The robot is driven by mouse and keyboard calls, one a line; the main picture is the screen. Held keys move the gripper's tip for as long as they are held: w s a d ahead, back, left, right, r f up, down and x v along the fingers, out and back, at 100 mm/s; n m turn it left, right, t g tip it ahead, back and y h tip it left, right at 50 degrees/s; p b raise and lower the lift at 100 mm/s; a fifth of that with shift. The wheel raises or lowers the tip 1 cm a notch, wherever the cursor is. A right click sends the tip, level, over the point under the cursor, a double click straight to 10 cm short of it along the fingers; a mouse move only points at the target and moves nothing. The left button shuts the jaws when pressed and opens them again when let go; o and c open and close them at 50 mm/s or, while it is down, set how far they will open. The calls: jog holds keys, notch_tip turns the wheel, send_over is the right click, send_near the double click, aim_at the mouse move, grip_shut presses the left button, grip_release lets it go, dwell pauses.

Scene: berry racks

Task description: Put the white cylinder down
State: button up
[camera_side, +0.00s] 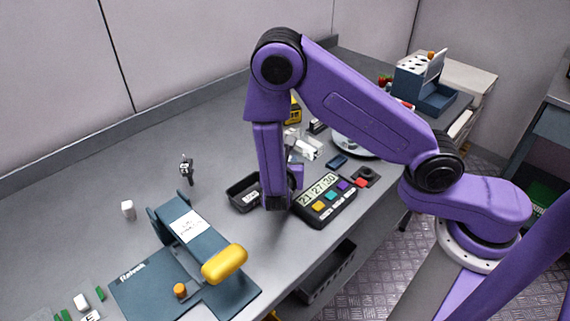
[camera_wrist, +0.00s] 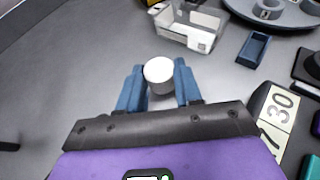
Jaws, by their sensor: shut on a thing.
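In the wrist view the white cylinder (camera_wrist: 158,70) stands between the two blue fingers of my gripper (camera_wrist: 159,82), with its pale round top showing. The fingers are shut on its left and right sides. Grey table top surrounds it in that view, and I cannot tell whether its base touches the table. In the side view my purple arm reaches down over the table beside the timer, and it hides the fingertips and the cylinder.
The timer (camera_side: 325,203) and a black tray (camera_side: 243,194) are close to my arm. A clear box (camera_wrist: 190,25) and small blue tray (camera_wrist: 253,48) lie beyond the fingers. A blue stand with a yellow handle (camera_side: 225,263) is front left. Bare table lies left of the fingers.

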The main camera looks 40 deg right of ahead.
jog(key=shift+f, duration=0.3)
jog(key=o, duration=1)
jog(key=shift+f, duration=0.1)
jog(key=shift+o, duration=0.2)
jog(key=shift+s+a+r, duration=0.15)
jog(key=shift+r, duration=0.1)
jog(key=v, duration=1.1)
jog(key=shift+s+a, duration=0.2)
jog(key=shift+s, duration=0.05)
